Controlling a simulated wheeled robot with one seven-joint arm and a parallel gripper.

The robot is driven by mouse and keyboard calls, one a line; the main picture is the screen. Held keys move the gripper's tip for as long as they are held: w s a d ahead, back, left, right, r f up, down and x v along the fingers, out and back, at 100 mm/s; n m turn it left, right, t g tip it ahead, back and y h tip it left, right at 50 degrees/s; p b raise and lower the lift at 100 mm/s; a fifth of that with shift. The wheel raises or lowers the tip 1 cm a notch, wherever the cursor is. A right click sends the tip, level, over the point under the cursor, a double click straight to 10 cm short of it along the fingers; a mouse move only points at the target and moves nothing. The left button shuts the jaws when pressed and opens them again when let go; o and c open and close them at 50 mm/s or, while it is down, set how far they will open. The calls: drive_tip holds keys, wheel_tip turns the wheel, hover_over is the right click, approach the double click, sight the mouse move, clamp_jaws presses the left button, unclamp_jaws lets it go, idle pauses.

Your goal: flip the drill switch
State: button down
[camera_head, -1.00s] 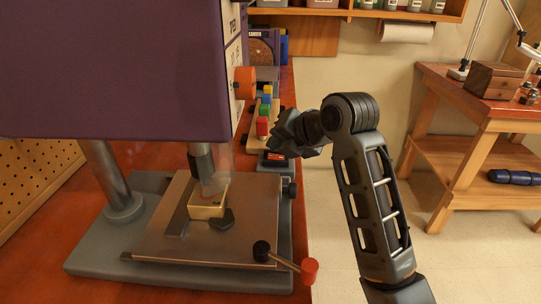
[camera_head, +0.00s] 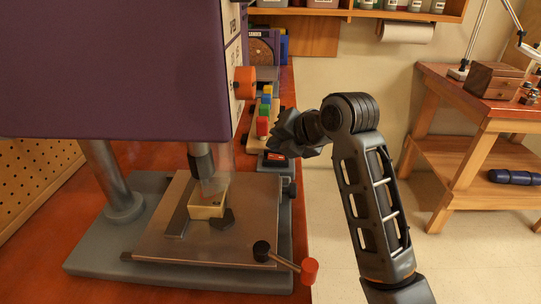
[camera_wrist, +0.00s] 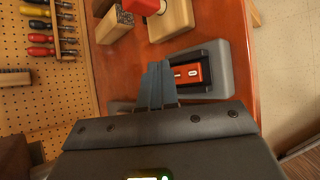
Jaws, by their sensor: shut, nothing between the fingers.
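The drill press has a big purple head (camera_head: 115,70) at the left of the head view. Its switch is a red rocker (camera_wrist: 192,73) marked 0 and 1, set in a dark frame on a grey housing (camera_wrist: 225,68). In the head view the red switch (camera_head: 276,156) shows just under my gripper, partly covered. My gripper (camera_wrist: 158,70) is shut and empty. In the wrist view its fingertips are at the left end of the switch, overlapping its dark frame. I cannot tell whether they touch it.
A wooden block (camera_head: 206,208) sits on the drill table (camera_head: 160,235). A red-knobbed handle (camera_head: 309,267) sticks out at the front. Coloured blocks (camera_head: 264,118) stand behind the switch. A wooden side table (camera_head: 450,90) stands at right, with open floor between.

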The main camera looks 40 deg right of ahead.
sight(281, 159)
drive_tip(key=shift+f, duration=0.1)
drive_tip(key=shift+f, duration=0.3)
drive_tip(key=shift+w+f+b, duration=0.1)
drive_tip(key=shift+f+b, duration=0.3)
drive_tip(key=shift+b, duration=0.05)
idle(0.5)
drive_tip(key=shift+r, duration=0.15)
drive_tip(key=shift+r+p, duration=0.7)
drive_tip(key=r+p, duration=0.2)
drive_tip(key=r, duration=0.1)
drive_tip(key=r+p, duration=0.2)
drive_tip(key=shift+s+d, duration=0.35)
drive_tip(key=shift+s, duration=0.05)
drive_tip(key=shift+s+f, duration=0.1)
idle(0.5)
